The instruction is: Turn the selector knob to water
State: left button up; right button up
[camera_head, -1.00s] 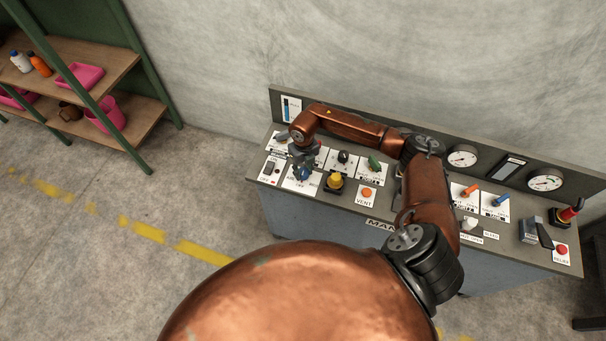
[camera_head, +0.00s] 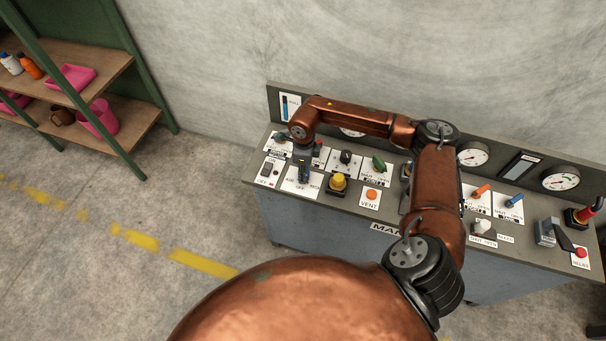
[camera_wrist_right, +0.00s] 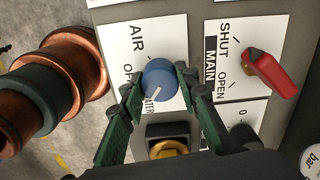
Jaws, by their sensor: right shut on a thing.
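The blue selector knob (camera_wrist_right: 158,85) sits on a white card marked AIR, OFF and WATER in the right wrist view. Its white pointer line faces the WATER lettering, which is partly covered. My right gripper (camera_wrist_right: 160,92) is shut on the knob, with one green finger on each side. In the head view my right arm reaches across the panel, and the gripper (camera_head: 304,168) points down onto the knob, which it mostly hides. My left gripper is in neither view.
A red MAIN lever (camera_wrist_right: 270,72) stands beside the knob's card. A yellow button (camera_head: 338,182) and an orange VENT button (camera_head: 371,194) are nearby. More knobs, levers and gauges fill the grey panel (camera_head: 375,215). Shelves (camera_head: 75,70) stand at the left.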

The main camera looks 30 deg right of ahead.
jog(key=shift+n+b, duration=0.35)
jog(key=shift+n, duration=0.25)
jog(key=o, duration=1.2)
jog(key=shift+c, duration=0.2)
notch_tip(320, 180, up, 12)
